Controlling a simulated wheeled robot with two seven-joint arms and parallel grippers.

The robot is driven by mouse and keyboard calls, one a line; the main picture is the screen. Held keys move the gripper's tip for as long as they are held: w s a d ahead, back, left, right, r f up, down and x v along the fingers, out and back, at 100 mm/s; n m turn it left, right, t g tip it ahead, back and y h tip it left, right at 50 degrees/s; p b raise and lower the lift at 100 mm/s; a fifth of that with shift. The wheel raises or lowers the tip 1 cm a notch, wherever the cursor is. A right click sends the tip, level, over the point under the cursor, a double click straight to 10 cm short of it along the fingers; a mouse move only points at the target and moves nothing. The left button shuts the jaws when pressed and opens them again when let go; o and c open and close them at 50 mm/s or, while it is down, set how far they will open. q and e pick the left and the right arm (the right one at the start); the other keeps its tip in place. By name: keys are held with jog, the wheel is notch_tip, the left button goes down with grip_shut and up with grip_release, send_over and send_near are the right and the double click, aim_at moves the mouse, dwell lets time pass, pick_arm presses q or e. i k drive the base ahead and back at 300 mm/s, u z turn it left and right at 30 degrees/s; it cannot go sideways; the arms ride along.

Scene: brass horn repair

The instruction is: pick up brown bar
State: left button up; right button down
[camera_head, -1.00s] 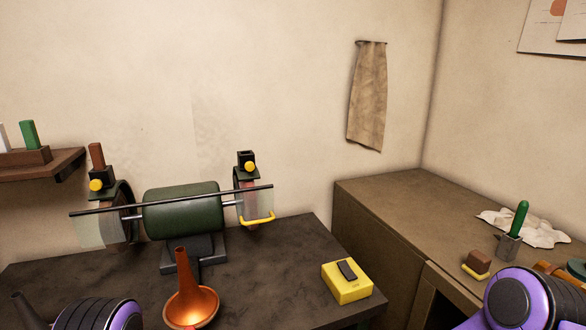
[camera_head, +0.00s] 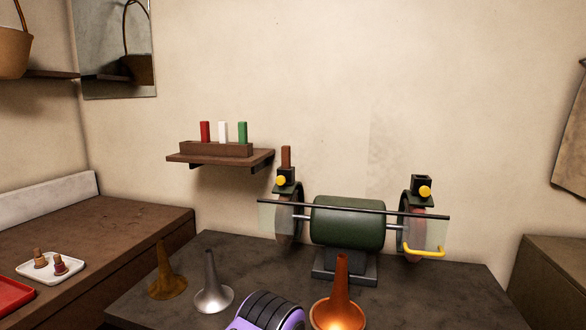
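The brown bar (camera_head: 286,157) stands upright in a small dark holder (camera_head: 286,176) with a yellow knob, above the left wheel of the green bench grinder (camera_head: 347,222). Its lower part is hidden inside the holder. A similar holder (camera_head: 422,187) above the right wheel shows no bar sticking out. Only a purple and black part of my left arm shows at the bottom edge. Neither gripper is in view.
Three horn bells, dull brass (camera_head: 166,276), silver (camera_head: 212,288) and copper (camera_head: 340,304), stand on the dark bench (camera_head: 455,294) before the grinder. A wall shelf (camera_head: 220,160) holds red, white and green bars in a block. A white tray (camera_head: 50,266) lies on the left counter.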

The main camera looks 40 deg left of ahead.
aim_at(286, 149)
jog(key=z, duration=1.75)
jog(key=k, duration=1.25)
jog(key=u, duration=2)
jog(key=i, duration=0.2)
jog(key=z, duration=0.15)
